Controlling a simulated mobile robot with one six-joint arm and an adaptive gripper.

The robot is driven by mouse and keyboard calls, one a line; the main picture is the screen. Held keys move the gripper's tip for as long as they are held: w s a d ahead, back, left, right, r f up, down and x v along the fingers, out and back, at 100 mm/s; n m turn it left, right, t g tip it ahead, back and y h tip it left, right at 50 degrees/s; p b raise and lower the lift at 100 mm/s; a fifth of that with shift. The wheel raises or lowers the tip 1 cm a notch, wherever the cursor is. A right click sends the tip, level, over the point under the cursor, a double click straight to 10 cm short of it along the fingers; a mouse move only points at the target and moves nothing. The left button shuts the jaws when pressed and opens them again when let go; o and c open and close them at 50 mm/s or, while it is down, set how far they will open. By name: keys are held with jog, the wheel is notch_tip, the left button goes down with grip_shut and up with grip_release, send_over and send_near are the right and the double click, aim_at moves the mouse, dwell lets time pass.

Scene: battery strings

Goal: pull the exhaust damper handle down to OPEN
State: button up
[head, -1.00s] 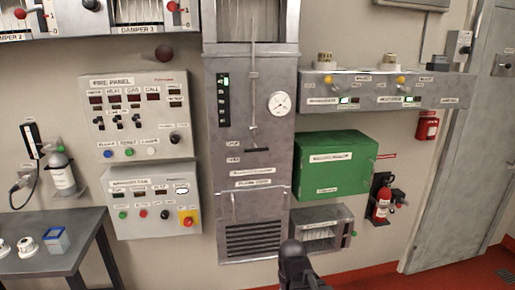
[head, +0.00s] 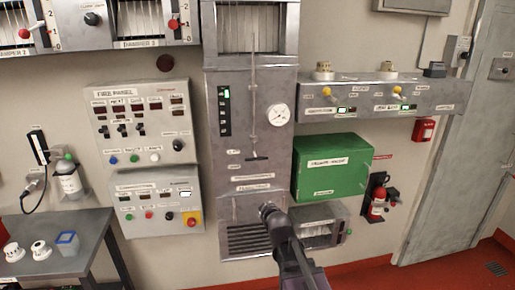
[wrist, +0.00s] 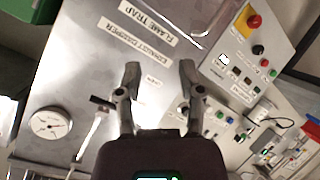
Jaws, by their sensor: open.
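The exhaust damper handle (head: 257,157) is a dark crossbar at the lower end of a thin vertical rod on the grey metal cabinet (head: 276,150). Two small labels sit to its left. In the wrist view the dark handle (wrist: 101,102) is left of my fingers, with its pale rod running down the picture. My gripper (wrist: 160,72) is open and empty, facing the panel near the EXHAUST DAMPER label (wrist: 128,53). In the head view my gripper (head: 268,211) is below the handle and apart from it; its fingertips cannot be made out there.
A round gauge (head: 278,117) is right of the rod. The fire panel (head: 142,120) and a lower control box (head: 158,202) are to the left. A table (head: 60,262) stands front left.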

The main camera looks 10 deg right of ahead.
jog(key=w+a+r+n+t+p, duration=0.1)
jog(key=w+r+n+t+p, duration=0.2)
jog(key=r, duration=0.9)
jog(key=shift+w+r+n+t+y, duration=0.3)
jog(key=shift+w+t, duration=0.1)
jog(key=shift+t, duration=0.7)
jog(key=shift+w, duration=0.15)
